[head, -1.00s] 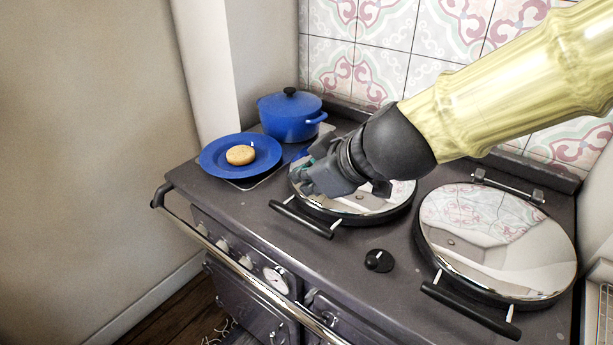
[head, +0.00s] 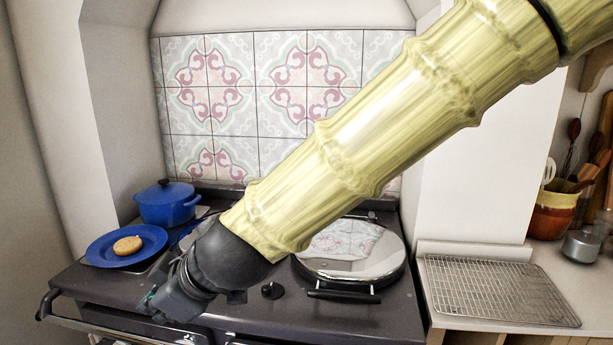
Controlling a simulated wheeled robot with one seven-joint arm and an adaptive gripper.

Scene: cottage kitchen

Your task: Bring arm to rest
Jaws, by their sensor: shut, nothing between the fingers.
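My arm (head: 370,120) reaches from the upper right down to the lower left of the head view. My gripper (head: 158,306) is at its end, over the front edge of the dark range cooker. It is shut and I see nothing held in it. The fingertips are small and partly hidden by the gripper body.
A blue plate (head: 96,250) with a round bun (head: 128,245) and a blue lidded pot (head: 167,203) stand on the cooker's left. A round hotplate lid (head: 350,262) is at right. A wire rack (head: 495,290) lies on the counter, near a utensil crock (head: 553,214).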

